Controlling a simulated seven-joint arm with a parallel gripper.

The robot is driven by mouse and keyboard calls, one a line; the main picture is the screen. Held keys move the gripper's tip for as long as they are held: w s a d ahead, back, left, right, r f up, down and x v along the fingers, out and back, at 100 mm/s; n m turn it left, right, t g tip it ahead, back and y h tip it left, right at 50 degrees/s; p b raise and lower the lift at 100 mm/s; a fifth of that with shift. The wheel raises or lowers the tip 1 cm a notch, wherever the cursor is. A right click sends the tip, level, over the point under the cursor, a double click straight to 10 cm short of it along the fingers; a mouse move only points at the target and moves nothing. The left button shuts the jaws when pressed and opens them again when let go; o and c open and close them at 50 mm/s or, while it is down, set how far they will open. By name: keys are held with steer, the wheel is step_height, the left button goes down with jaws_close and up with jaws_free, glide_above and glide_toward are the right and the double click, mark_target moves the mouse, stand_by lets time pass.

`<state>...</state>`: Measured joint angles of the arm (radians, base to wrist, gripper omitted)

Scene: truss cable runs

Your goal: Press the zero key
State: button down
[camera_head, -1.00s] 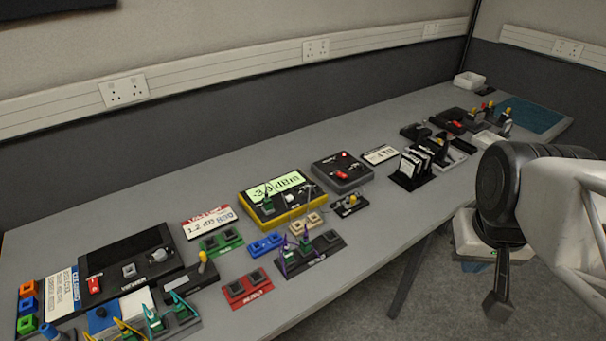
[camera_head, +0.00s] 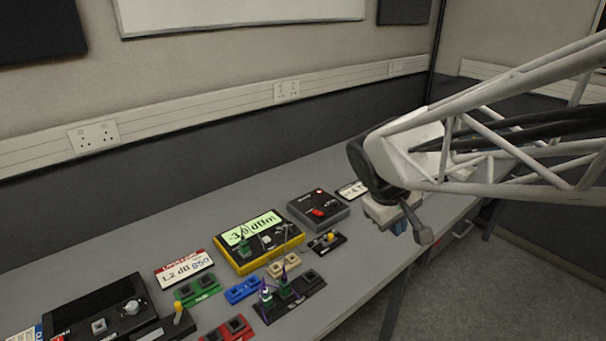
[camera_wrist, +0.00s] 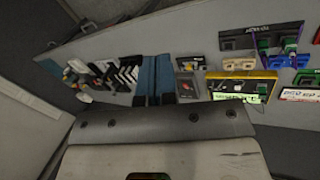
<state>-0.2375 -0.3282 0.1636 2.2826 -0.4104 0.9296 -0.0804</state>
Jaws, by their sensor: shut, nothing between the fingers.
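A yellow-cased meter (camera_head: 262,247) with a lit green display (camera_head: 252,228) reading about 3.0 dBm stands mid-table. A small pale key (camera_head: 266,239) sits on its dark face below the display; its legend is too small to read. The meter also shows at the right of the wrist view (camera_wrist: 242,76). Which key is the zero key cannot be read. The fingers also show in the wrist view (camera_wrist: 154,68).
A dark grey box (camera_head: 318,208) with a red switch stands between meter and gripper. Green (camera_head: 197,291), blue (camera_head: 241,290) and red (camera_head: 228,330) connector blocks lie in front, with cabled green plugs nearby. A black unit (camera_head: 98,312) is at the left. A wall trunking runs behind.

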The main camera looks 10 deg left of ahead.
steer(key=w+a+f+n+h, duration=0.1)
steer(key=w+a+f+n, duration=0.15)
steer(key=w+a, duration=0.4)
steer(key=n+t+h, duration=0.2)
steer(key=n+t, duration=0.3)
steer(key=n, duration=0.5)
glide_above(267, 239)
step_height(267, 239, down, 12)
steer(key=shift+s+f, duration=0.1)
steer(key=shift+f, duration=0.1)
steer(key=shift+f, duration=4.35)
